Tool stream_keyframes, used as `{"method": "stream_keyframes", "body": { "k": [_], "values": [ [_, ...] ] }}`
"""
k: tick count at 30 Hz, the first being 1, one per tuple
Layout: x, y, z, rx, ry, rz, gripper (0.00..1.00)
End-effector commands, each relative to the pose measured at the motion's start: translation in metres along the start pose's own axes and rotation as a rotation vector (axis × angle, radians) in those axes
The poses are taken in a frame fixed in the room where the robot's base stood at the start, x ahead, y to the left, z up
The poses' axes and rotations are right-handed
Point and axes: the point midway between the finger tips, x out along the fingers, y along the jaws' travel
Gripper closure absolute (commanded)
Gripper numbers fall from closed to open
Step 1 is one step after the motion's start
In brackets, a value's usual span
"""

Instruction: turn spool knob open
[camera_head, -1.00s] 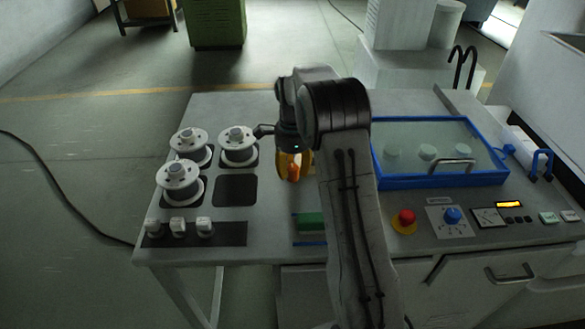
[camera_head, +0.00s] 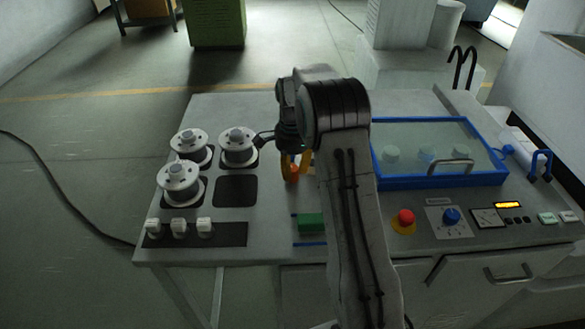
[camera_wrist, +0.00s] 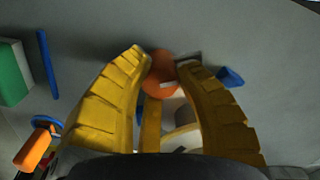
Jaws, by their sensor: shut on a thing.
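The orange knob (camera_wrist: 160,75) sits between my fingertips in the wrist view, with a pale part below it that the fingers partly hide. My gripper (camera_wrist: 165,62) has yellow ribbed fingers, closed on the knob from both sides. In the head view my gripper (camera_head: 293,163) points down at the worktable, just right of the white spools, and a bit of the orange knob (camera_head: 293,174) shows between its fingers. My arm hides the table behind and right of it.
Three white spools (camera_head: 180,181) stand left on black pads, with one empty black pad (camera_head: 236,191). Near it are a green block (camera_head: 311,222) and small white blocks (camera_head: 204,227).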

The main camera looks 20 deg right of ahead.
Motion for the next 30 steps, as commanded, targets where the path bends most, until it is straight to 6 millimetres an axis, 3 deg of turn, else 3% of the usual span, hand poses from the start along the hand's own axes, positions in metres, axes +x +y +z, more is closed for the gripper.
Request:
{"method": "stream_keyframes", "body": {
  "k": [11,12,20,30],
  "values": [
    [0.0024,0.0010,0.0004,-0.021,-0.002,0.005,1.00],
    [0.0024,0.0010,0.0004,-0.021,-0.002,0.005,0.65],
    [0.0013,0.0006,0.0002,-0.020,-0.001,0.003,0.43],
    [-0.0039,-0.0002,-0.0001,-0.020,0.000,0.000,0.43]
  ]
}}
